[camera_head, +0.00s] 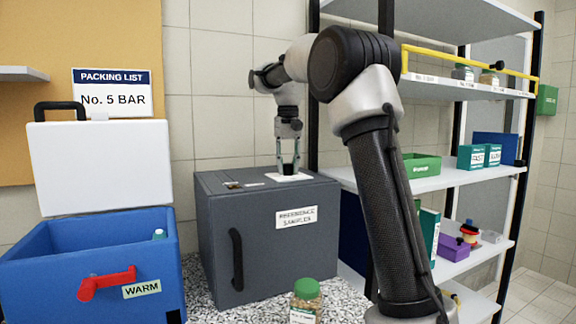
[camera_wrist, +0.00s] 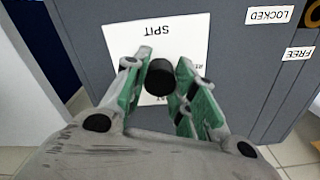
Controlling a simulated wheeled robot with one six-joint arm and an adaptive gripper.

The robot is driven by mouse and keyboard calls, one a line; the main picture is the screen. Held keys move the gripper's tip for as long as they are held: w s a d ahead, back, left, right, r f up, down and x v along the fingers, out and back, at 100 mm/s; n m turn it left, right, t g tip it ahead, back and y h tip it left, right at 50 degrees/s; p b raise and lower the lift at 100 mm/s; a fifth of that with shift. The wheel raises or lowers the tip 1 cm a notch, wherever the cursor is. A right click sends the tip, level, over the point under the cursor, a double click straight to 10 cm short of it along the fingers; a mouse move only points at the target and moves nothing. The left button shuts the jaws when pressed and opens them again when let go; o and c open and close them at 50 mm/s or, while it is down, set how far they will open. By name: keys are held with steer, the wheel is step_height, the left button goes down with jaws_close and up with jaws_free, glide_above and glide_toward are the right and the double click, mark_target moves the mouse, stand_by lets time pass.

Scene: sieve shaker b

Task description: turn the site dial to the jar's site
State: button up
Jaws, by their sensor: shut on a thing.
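My gripper (camera_head: 288,170) reaches down onto the top of the grey cabinet marked REFERENCE SAMPLES. In the wrist view its green-padded fingers (camera_wrist: 160,90) are shut around the black dial knob (camera_wrist: 160,76). The dial's white plate (camera_wrist: 190,35) also shows in the head view (camera_head: 302,178). It reads SPIT, upside down in the wrist view; other lettering is partly hidden by the fingers. No pointer mark can be made out on the knob. A green-lidded jar (camera_head: 306,302) stands on the speckled surface in front of the cabinet; its label is too small to read.
The grey cabinet (camera_head: 265,245) has a black handle on its front. LOCKED (camera_wrist: 270,15) and FREE (camera_wrist: 299,53) labels lie on its top. A blue cooler (camera_head: 100,250) stands open at the left. Shelves (camera_head: 440,180) with boxes stand at the right.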

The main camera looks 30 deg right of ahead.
steer(key=m, duration=0.5)
steer(key=shift+f+m, duration=0.3)
steer(key=m, duration=1)
steer(key=shift+m, duration=0.4)
steer(key=m, duration=0.5)
steer(key=shift+m, duration=0.3)
steer(key=o, duration=1)
steer(key=shift+o, duration=0.2)
steer(key=shift+r, duration=0.1)
